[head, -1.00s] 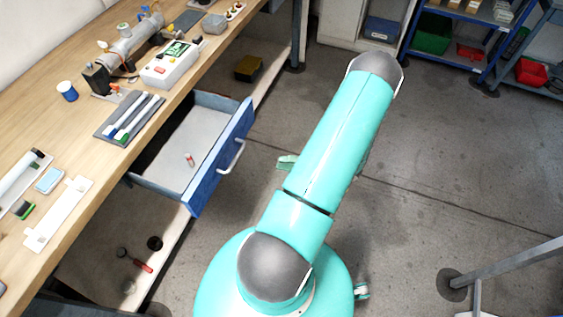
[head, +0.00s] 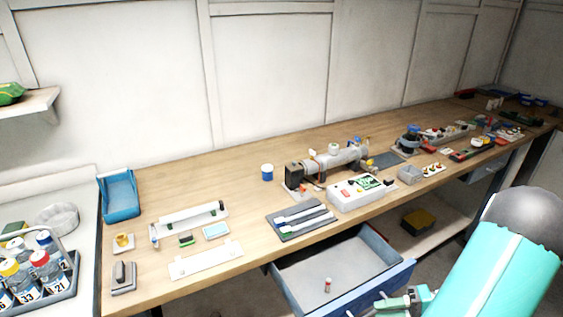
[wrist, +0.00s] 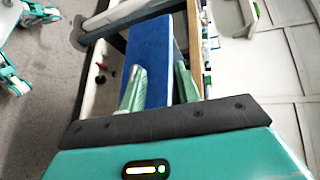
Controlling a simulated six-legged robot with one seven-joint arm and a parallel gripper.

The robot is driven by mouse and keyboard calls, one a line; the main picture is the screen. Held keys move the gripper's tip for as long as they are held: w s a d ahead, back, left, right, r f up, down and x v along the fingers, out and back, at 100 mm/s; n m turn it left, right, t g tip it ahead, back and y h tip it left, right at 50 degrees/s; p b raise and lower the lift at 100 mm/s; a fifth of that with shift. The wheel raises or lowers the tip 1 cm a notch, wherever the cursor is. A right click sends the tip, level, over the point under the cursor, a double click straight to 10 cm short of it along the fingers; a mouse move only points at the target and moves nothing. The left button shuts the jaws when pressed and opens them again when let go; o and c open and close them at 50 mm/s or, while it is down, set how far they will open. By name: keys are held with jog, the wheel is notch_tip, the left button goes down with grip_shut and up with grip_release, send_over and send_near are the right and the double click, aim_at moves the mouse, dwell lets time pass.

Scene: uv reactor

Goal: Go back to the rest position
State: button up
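My gripper (wrist: 160,67) shows in the wrist view with its two pale green fingers apart and nothing held between them. Beyond the fingers is the blue front of a drawer (wrist: 153,45); I cannot tell the exact gap. In the head view the drawer (head: 397,287) stands open under the bench, with a small red-and-white vial (head: 327,285) inside. My teal arm with its grey joint fills the lower right of the head view. A green and grey part of me shows close to the drawer front; I cannot tell if it is the gripper.
The wooden bench (head: 150,275) carries a tube reactor (head: 340,158), a white control box (head: 361,193), a grey tray with white tubes (head: 300,219) and a blue bin (head: 121,195). A bottle rack (head: 40,285) stands at left. The open drawer juts out beside my arm.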

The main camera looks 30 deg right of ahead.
jog(key=w+a+r+n+g+h, duration=0.1)
jog(key=w+a+r+n+h, duration=0.2)
jog(key=a+r+h, duration=0.3)
jog(key=w+a+r+n+g+h, duration=0.1)
jog(key=a+r+n+h, duration=0.3)
jog(key=a+r, duration=1.3)
jog(key=w+a+h, duration=0.1)
jog(key=a+h, duration=0.1)
jog(key=a, duration=0.2)
jog(key=shift+w+r+h, duration=0.3)
jog(key=shift+w+h, duration=0.1)
